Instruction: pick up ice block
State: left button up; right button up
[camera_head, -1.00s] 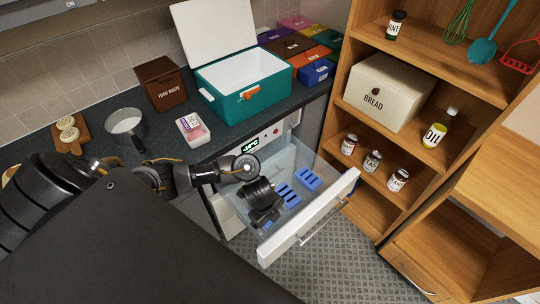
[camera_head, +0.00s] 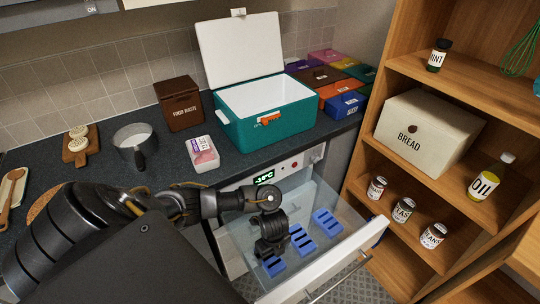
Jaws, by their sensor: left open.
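Several blue ice blocks with dark slots lie in the open freezer drawer (camera_head: 349,262). One ice block (camera_head: 327,222) is at the right, another ice block (camera_head: 302,240) is in the middle, and a third ice block (camera_head: 273,265) is nearest the front left. My left gripper (camera_head: 270,254) is inside the drawer, pointing down, just above or beside the front-left block. It is open. The wrist hides part of the drawer, and I cannot tell whether the fingers touch that block. My right gripper is out of view.
A teal cooler (camera_head: 262,128) with its white lid raised stands on the counter (camera_head: 100,180) behind the drawer. A packaged food tray (camera_head: 203,155), a pot (camera_head: 136,140) and a brown food waste box (camera_head: 180,103) are nearby. A wooden shelf (camera_head: 450,85) stands at the right.

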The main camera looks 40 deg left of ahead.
aim_at(270, 257)
pick_arm(q)
jog(key=shift+a+f, duration=0.1)
jog(key=shift+f, duration=0.15)
jog(key=shift+s+a+f, duration=0.1)
jog(key=shift+f, duration=0.15)
jog(key=f, duration=0.1)
jog(key=a+f+b, duration=0.1)
jog(key=f, duration=0.1)
jog(key=shift+f, duration=0.85)
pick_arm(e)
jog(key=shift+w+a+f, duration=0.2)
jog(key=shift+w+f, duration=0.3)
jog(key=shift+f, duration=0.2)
pick_arm(q)
jog(key=shift+c, duration=0.4)
